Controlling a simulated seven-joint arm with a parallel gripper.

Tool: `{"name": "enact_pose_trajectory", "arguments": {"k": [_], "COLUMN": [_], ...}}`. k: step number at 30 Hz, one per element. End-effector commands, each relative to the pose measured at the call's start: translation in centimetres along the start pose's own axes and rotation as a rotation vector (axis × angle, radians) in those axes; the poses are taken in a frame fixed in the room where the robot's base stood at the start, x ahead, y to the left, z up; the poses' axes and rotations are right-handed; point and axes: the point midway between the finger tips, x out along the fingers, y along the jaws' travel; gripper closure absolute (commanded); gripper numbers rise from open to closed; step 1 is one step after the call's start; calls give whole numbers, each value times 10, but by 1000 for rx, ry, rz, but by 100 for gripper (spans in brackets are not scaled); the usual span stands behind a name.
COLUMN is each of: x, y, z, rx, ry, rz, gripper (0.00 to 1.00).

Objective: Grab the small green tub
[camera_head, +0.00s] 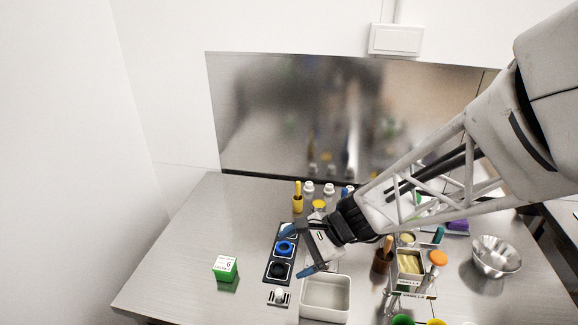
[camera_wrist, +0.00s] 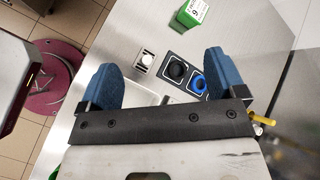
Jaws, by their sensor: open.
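A green round rim (camera_head: 402,320), which could be the small green tub, shows at the bottom edge in the head view, mostly cut off by the frame. A small green box (camera_head: 226,270) with a white label marked 6 stands on the left of the steel counter. The box also shows at the top of the wrist view (camera_wrist: 192,13). My gripper (camera_head: 298,251) is open and empty above the control panel, right of the green box. Its blue fingers are wide apart in the wrist view (camera_wrist: 160,72), with nothing between them but counter and controls.
The dark panel (camera_head: 268,276) has blue and black round controls, with a white knob (camera_head: 280,295) near it. A pale rectangular bin (camera_head: 325,299) lies below my gripper. A metal bowl (camera_head: 497,256) and several bottles crowd the right. The counter's left side is mostly clear.

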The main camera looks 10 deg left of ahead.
Motion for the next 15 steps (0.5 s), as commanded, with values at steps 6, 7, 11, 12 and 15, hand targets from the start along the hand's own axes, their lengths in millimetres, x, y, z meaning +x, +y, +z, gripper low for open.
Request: {"name": "enact_pose_trajectory", "arguments": {"k": [6, 7, 11, 12, 15], "x": [60, 68, 103, 114, 139], "y": [-26, -29, -41, -43, -49], "z": [-15, -18, -29, -33, -42], "rx": [217, 248, 384, 425, 523], "ry": [-109, -122, -173, -186, -215], "rz": [-82, -94, -142, -155, -190], "gripper": [11, 11, 11, 11, 11]}}
